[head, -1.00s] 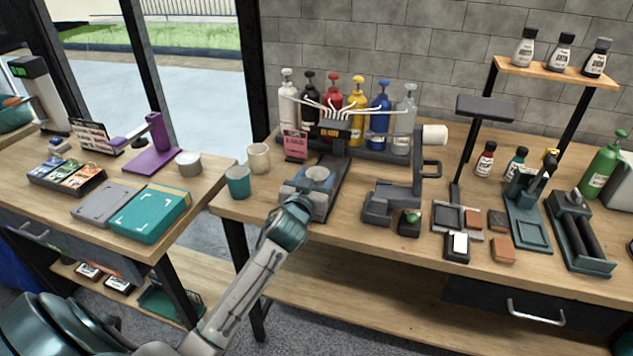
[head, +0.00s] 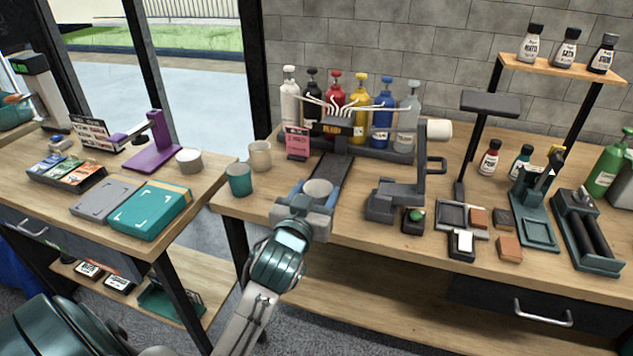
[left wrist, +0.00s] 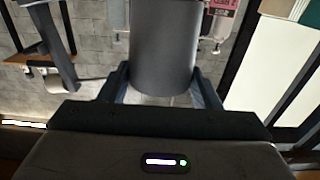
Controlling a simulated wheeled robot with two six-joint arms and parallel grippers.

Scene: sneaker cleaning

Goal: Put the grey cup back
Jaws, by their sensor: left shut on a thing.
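The grey cup (head: 318,189) is upright between the fingers of my left gripper (head: 304,204), at the front end of the dark strip before the pump dispenser. In the left wrist view the cup (left wrist: 163,45) fills the space between the two fingertips (left wrist: 162,85), and the gripper is shut on it. Whether the cup's base touches anything is hidden by the gripper. A teal cup (head: 239,179) and a cream cup (head: 260,156) stand to its left on the same table. My right gripper is not in view.
The dispenser (head: 336,128) with several coloured pump bottles stands behind the grey cup. A pink sign (head: 297,142) is beside it. A grey stand (head: 392,200) is to the right. A gap separates this table from the left table, which holds a teal box (head: 150,210).

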